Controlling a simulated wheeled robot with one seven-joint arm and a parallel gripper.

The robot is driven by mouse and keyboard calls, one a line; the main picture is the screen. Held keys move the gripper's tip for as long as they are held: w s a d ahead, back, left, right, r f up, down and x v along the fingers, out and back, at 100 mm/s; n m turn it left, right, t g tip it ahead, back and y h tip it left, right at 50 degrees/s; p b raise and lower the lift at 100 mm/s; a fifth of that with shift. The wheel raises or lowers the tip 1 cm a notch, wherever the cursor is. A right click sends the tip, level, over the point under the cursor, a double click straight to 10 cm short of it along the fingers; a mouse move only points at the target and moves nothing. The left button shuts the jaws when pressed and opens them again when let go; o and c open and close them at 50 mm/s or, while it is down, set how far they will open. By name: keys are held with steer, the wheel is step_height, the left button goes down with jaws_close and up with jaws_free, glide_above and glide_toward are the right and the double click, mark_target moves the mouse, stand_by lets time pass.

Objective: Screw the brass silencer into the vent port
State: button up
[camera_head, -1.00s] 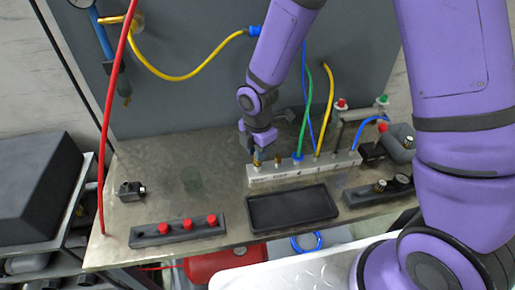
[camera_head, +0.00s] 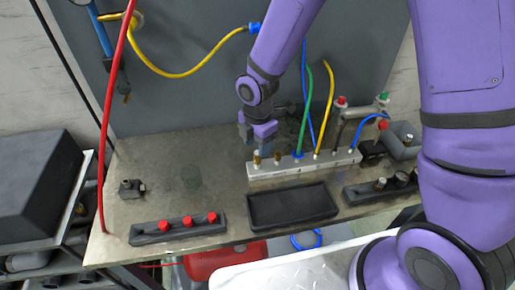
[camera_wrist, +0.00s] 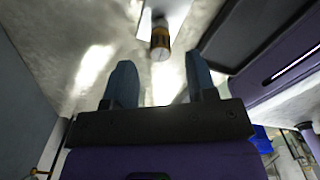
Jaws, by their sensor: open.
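A brass silencer (camera_head: 257,163) stands upright at the left end of the pale manifold block (camera_head: 290,170), at what seems to be the vent port. How deep it sits in the thread cannot be told. My gripper (camera_head: 258,147) is just above it, with its jaws apart and nothing held. In the wrist view, the silencer (camera_wrist: 160,42) shows ahead of and between the two open fingertips (camera_wrist: 160,68), apart from both. A second brass fitting (camera_head: 278,159) stands just to its right on the block.
Green, blue and yellow hoses rise from the manifold, right of my gripper. A black tray (camera_head: 292,206) lies in front of the block. A rack with red caps (camera_head: 180,226) and a small black fitting (camera_head: 131,188) are at left.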

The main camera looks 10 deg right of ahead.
mark_target(258, 159)
step_height(258, 159, up, 8)
steer(key=shift+r, duration=0.15)
steer(key=shift+c, duration=0.4)
step_height(258, 159, down, 3)
steer(key=m, duration=0.5)
steer(key=shift+m, duration=0.4)
steer(key=shift+f, duration=4.4)
jaws_close()
steer(key=shift+c, duration=0.8)
jaws_free()
